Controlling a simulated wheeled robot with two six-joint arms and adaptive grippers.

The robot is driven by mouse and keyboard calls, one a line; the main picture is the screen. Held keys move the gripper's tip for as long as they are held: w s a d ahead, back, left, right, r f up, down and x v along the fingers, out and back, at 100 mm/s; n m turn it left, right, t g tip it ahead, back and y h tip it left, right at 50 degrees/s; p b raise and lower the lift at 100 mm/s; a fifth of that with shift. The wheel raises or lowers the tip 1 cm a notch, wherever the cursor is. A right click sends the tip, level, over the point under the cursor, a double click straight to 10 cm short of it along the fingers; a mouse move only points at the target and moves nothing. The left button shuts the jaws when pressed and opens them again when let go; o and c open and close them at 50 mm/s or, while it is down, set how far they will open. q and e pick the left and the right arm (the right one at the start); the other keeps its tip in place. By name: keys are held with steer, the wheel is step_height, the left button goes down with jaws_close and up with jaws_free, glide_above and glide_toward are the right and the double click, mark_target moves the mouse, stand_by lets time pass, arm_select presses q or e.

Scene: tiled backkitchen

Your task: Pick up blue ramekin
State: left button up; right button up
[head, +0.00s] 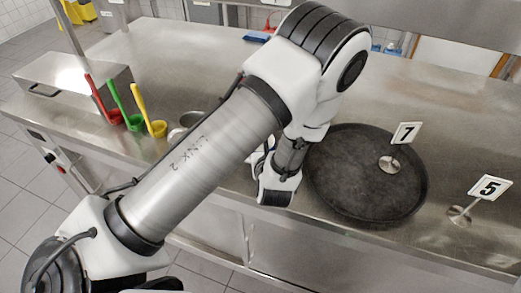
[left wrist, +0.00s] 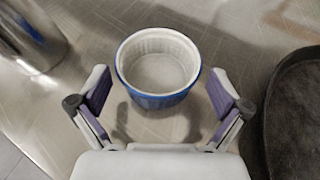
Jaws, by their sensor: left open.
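The blue ramekin (left wrist: 157,101), blue outside with a white ribbed inside, stands upright and empty on the steel counter in the left wrist view. My left gripper (left wrist: 157,92) is open, with one finger on each side of the ramekin's near part and a visible gap on both sides. In the head view my left gripper (head: 266,178) is low over the counter, just left of the black tray. My arm hides the ramekin in that view. My right gripper is not in view.
The round black tray (head: 345,200) is close on the right, with number stand 7 (head: 405,133) on it. Number stand 5 (head: 489,187) is farther right. A metal pot (head: 190,119) and red, green and yellow ladles (head: 155,127) are left. The counter's front edge is near.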

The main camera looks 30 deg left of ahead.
arm_select(q)
steer(key=x, duration=0.3)
steer(key=shift+a+r+p, duration=0.1)
steer(key=shift+p, duration=0.2)
steer(key=shift+a, duration=0.15)
steer(key=shift+s, duration=0.15)
steer(key=shift+c, duration=0.4)
steer(key=shift+d, duration=0.25)
steer(key=c, duration=0.9)
steer(key=shift+r, duration=0.1)
